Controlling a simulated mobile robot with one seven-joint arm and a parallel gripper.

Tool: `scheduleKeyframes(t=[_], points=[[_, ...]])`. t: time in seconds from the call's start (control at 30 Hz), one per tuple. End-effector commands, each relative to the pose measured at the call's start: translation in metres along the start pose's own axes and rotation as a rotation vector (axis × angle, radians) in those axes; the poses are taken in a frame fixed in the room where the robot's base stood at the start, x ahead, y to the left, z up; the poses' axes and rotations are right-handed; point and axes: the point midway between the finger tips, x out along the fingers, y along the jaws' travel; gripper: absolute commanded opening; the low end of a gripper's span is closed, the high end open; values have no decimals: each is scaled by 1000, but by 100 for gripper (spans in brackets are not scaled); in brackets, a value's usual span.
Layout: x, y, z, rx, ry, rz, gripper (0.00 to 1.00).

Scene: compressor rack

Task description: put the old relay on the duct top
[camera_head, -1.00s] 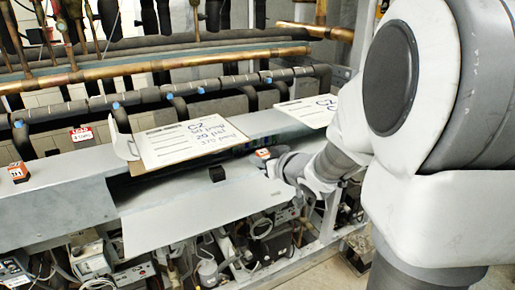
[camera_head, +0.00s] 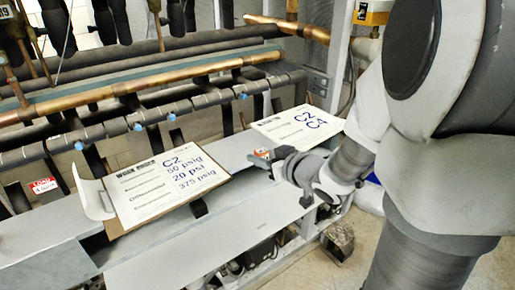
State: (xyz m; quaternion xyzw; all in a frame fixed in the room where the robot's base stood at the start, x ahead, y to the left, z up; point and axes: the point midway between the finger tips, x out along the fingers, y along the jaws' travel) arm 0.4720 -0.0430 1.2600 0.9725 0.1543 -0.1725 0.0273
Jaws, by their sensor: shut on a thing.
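A small orange and white relay (camera_head: 262,153) is held at the tip of my gripper (camera_head: 271,156), close to the grey metal duct top (camera_head: 238,148), between the two sign boards. I cannot tell whether the relay touches the duct. My gripper is seen small and from the side. Its fingers are shut on the relay and partly hide it.
A sign board (camera_head: 160,190) marked C2 leans on the duct at left, and a second board (camera_head: 297,127) marked C2 C4 lies at right. Copper pipes (camera_head: 150,88) run behind.

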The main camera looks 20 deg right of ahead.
Motion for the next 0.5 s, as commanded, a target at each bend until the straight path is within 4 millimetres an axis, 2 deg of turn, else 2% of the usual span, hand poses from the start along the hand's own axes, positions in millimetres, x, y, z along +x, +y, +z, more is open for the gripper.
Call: scheduleKeyframes(t=[0.17,0.5], points=[[11,0,-1,-1,1,-2,0],[56,-1,-9,-1,1,-3,0]])
